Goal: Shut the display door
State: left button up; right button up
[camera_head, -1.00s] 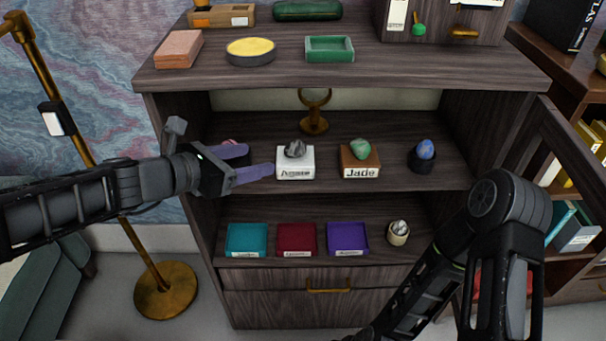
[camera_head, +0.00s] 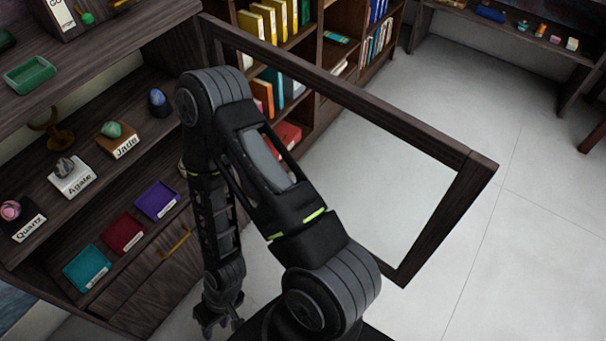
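The display door (camera_head: 345,88) is a dark wooden frame with a clear pane. It stands wide open, swung out to the right from the right side of the display cabinet (camera_head: 168,52). My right arm crosses in front of the cabinet opening, left of the door. My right gripper (camera_head: 218,328) hangs low near the bottom edge of the picture, apart from the door's free end. Its fingers are small and dark, and I cannot tell whether they are open. My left gripper is out of the picture.
Inside the cabinet stand stones labelled Quartz (camera_head: 12,210), Agate (camera_head: 66,168) and Jade (camera_head: 112,130), and a blue egg (camera_head: 158,98). Colored trays (camera_head: 122,234) lie on the lower shelf. A bookcase (camera_head: 330,50) stands behind the door. The floor (camera_head: 530,150) at right is clear.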

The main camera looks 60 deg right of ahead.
aim_at(475, 170)
jog(key=k, duration=0.65)
jog(key=k+l+u, duration=0.15)
jog(key=k+l, duration=0.3)
jog(key=k+l+u, duration=0.1)
jog(key=k+l, duration=0.25)
jog(key=k, duration=0.3)
jog(key=k+l, duration=0.1)
jog(key=l, duration=0.4)
jog(key=l+u, duration=0.1)
jog(key=l, duration=0.4)
jog(key=k+l, duration=0.2)
jog(key=l, duration=0.3)
jog(key=k+l+u, duration=0.15)
jog(key=l, duration=0.9)
